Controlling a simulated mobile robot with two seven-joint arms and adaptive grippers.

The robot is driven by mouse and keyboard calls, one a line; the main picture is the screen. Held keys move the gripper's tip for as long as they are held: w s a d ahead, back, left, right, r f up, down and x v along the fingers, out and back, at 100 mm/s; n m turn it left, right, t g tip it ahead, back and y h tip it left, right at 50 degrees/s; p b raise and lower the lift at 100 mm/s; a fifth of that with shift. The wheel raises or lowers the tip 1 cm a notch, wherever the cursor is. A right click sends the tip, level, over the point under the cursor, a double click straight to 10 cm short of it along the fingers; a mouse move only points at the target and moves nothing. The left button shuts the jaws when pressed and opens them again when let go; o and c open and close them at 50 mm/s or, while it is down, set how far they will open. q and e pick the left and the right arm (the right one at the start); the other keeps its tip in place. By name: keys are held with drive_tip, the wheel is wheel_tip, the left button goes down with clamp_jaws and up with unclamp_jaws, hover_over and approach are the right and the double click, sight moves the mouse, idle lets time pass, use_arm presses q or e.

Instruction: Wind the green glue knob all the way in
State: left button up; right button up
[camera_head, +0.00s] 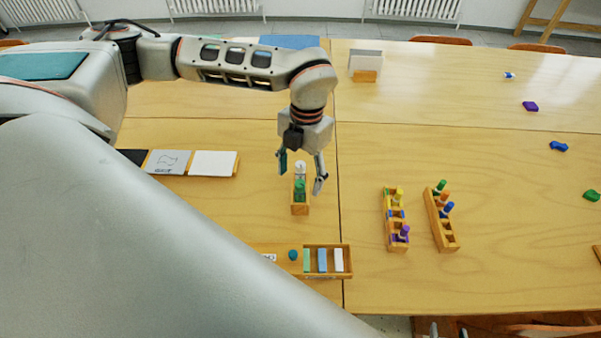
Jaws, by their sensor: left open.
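A small wooden holder (300,210) stands left of the table seam. A green glue piece (299,190) with a knob-like top stands upright in it, and a white piece (300,168) stands just behind it. My left gripper (302,178) points down over the holder. It is open, with one finger on each side of the white and green pieces. I cannot tell whether the fingers touch either piece, or how far the green knob is wound. My right gripper is not in view.
A wooden tray (347,262) with coloured sticks lies in front. Two wooden racks (396,249) (455,247) with coloured pegs stand to the right. Cards (214,164) lie left, and a card box (366,75) stands behind.

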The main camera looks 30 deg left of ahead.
use_arm(q)
drive_tip(key=shift+f+b, duration=0.5)
drive_tip(key=shift+f, duration=0.35)
drive_tip(key=c, duration=1.5)
drive_tip(key=shift+s+f+n, duration=0.1)
drive_tip(key=shift+n, duration=0.9)
drive_tip(key=n+b, duration=0.1)
drive_tip(key=n, duration=0.3)
drive_tip(key=shift+h, duration=0.3)
drive_tip(key=n, duration=0.2)
drive_tip(key=n+b, duration=0.1)
drive_tip(key=n, duration=0.2)
drive_tip(key=shift+n+t+h, duration=0.3)
